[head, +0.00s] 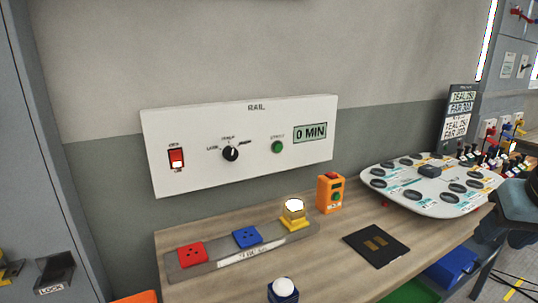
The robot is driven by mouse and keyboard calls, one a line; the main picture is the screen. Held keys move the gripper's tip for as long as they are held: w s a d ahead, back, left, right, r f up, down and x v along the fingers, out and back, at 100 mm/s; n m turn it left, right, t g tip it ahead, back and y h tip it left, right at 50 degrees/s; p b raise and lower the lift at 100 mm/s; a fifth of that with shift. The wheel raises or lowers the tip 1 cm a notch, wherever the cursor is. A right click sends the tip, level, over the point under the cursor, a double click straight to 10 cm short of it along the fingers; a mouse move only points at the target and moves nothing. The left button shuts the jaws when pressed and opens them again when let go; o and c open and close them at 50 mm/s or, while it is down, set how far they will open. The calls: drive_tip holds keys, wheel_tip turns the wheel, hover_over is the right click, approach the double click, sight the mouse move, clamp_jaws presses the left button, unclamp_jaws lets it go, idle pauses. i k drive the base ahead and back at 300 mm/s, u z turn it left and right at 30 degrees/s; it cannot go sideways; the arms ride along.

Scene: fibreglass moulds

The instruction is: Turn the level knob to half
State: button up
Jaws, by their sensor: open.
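The black round knob (230,153) is on the front of a white wall panel (190,125) headed "RAIL". Small labels stand to its left, above it and to its right, too small to read surely. I cannot tell surely which label its pointer faces. Nothing touches the knob. A dark part of my arm shows at the right edge, well away from the panel. I cannot make out my gripper's fingers in this view.
The panel also has a red rocker switch (176,158), a green button (278,147) and a "0 MIN" display (310,132).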

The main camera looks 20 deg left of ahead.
sight(230, 153)
drive_tip(key=z, duration=0.85)
drive_tip(key=k, duration=1.4)
drive_tip(key=u, duration=0.6)
drive_tip(key=i, duration=1)
drive_tip(key=z, duration=0.05)
